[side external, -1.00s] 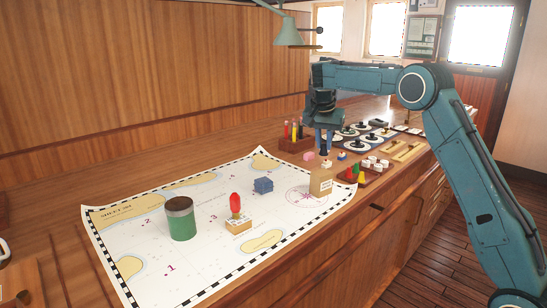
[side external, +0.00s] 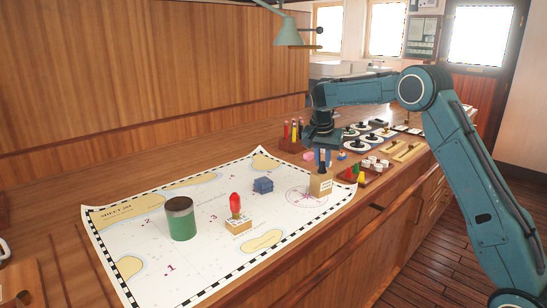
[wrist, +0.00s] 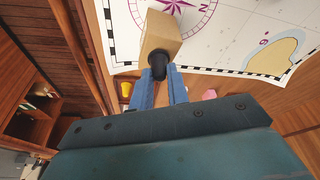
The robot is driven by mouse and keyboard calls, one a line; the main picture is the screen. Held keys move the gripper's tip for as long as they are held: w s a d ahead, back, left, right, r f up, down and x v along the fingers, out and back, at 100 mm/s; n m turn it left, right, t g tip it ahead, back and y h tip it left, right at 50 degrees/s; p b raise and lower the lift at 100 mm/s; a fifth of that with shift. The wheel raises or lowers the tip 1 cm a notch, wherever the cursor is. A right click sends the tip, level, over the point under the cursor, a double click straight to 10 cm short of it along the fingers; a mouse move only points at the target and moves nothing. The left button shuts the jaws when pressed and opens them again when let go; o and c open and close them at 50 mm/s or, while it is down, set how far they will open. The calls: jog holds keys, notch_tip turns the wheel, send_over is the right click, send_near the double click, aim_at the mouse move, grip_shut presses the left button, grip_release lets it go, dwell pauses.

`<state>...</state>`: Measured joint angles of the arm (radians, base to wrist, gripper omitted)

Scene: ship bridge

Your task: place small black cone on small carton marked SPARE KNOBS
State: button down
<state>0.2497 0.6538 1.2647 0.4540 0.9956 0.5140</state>
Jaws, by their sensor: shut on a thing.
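The small carton (side external: 320,186), light brown with a printed label, stands upright on the chart near its right end; its lettering is too small to read. In the wrist view the carton (wrist: 161,38) is just beyond my fingertips. My gripper (side external: 323,160) points down over the carton's top. Its blue fingers are shut on the small black cone (wrist: 159,66), which is at the carton's near top edge in the wrist view.
A tray with coloured cones (side external: 359,172) is close right of the carton. A blue block (side external: 263,186), a red piece (side external: 235,203) on another small carton (side external: 239,224), and a green tin (side external: 180,220) stand on the chart (side external: 200,259). A pen holder (side external: 291,144) stands behind.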

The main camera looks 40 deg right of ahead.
jog(key=shift+f, duration=0.1)
jog(key=c, duration=1.4)
grip_release()
jog(key=shift+o, duration=0.2)
jog(key=v, duration=1.2)
jog(key=shift+s, duration=0.1)
